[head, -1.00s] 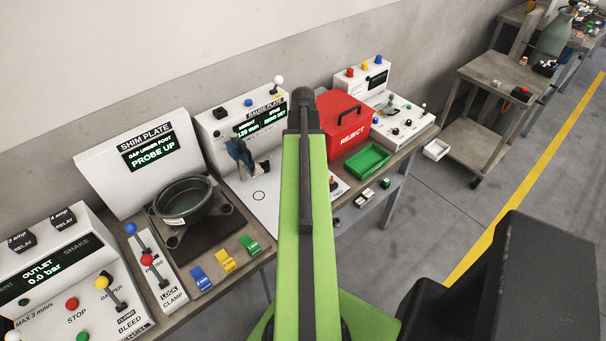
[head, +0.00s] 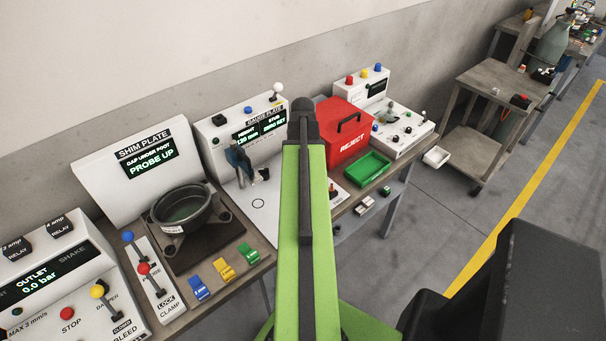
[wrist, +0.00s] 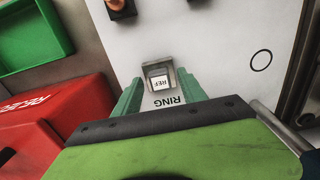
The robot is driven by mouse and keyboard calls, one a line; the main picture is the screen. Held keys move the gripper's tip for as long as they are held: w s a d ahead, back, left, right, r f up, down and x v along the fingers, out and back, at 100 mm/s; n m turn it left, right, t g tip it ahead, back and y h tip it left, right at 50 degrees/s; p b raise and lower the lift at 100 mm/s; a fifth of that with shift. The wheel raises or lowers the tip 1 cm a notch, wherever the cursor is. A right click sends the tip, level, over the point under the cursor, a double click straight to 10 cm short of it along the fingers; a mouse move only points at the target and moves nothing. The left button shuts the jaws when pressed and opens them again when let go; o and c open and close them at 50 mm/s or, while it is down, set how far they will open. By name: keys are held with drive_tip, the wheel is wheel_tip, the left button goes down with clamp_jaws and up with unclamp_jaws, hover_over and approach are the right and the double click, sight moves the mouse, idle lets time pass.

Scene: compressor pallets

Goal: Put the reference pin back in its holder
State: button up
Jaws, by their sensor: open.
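In the wrist view my gripper (wrist: 158,78) is open, its two green fingers pointing at the white gauge plate surface (wrist: 222,60). A dark block with an orange-brown top (wrist: 118,8) is at the upper edge. I cannot identify the reference pin or its holder for certain. In the head view my arm hides the gripper.
The red reject box (head: 345,135) and green tray (head: 367,167) stand right of the gauge plate station (head: 240,125). A blue-grey fixture (head: 238,162) rises from its plate. The shim plate station with a dark pot (head: 182,207) is at left.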

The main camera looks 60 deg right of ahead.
clamp_jaws()
idle(1.3)
drive_tip(key=shift+r+p, duration=3)
